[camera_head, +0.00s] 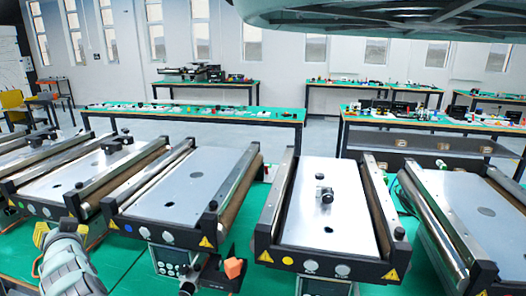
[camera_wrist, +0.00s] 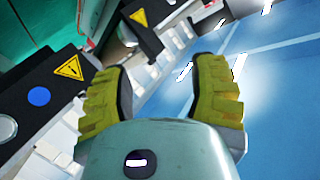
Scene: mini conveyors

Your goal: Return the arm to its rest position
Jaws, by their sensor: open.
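My gripper (camera_head: 46,233) is at the lower left in the head view, at the end of my grey arm. It is beside the front end of a conveyor (camera_head: 92,180). In the wrist view my gripper (camera_wrist: 158,65) shows two yellow-green ribbed fingers spread wide apart, with nothing between them. Behind the fingers are a black conveyor end piece (camera_wrist: 42,85) with a yellow warning sign and a blue button, and a blue surface (camera_wrist: 275,75). Most of my arm is out of view.
Several mini conveyors stand in a row on a green table (camera_head: 120,262). One conveyor plate (camera_head: 325,225) carries a small dark and metal part (camera_head: 325,192). An orange block (camera_head: 233,268) is at the front. Other benches (camera_head: 205,115) stand behind, with grey floor between.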

